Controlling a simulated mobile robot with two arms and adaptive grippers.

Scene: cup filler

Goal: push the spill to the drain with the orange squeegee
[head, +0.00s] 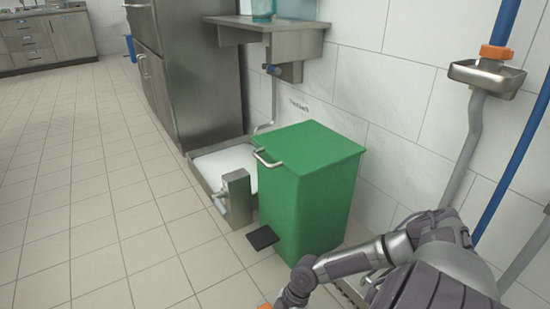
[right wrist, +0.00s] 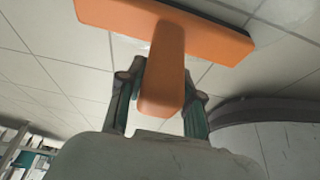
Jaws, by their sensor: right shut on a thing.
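The orange squeegee (right wrist: 205,32) fills the top of the right wrist view, with its wide head across the picture and its handle pointing down. My right gripper (right wrist: 165,88) is shut on the handle, one finger on each side. In the head view my right arm comes in from the lower right, and only a small orange piece (head: 265,306) shows at the bottom edge. A paler patch shows on the floor tiles beside the squeegee head in the right wrist view; I cannot tell whether it is the spill. I cannot make out the drain. My left gripper is not in view.
A green pedal bin (head: 305,190) stands by the wall, close to my right arm. Behind it are a low white basin (head: 225,163) and a steel cabinet (head: 195,75). Blue poles (head: 515,150) and pipes line the right wall. Tiled floor (head: 100,210) on the left is clear.

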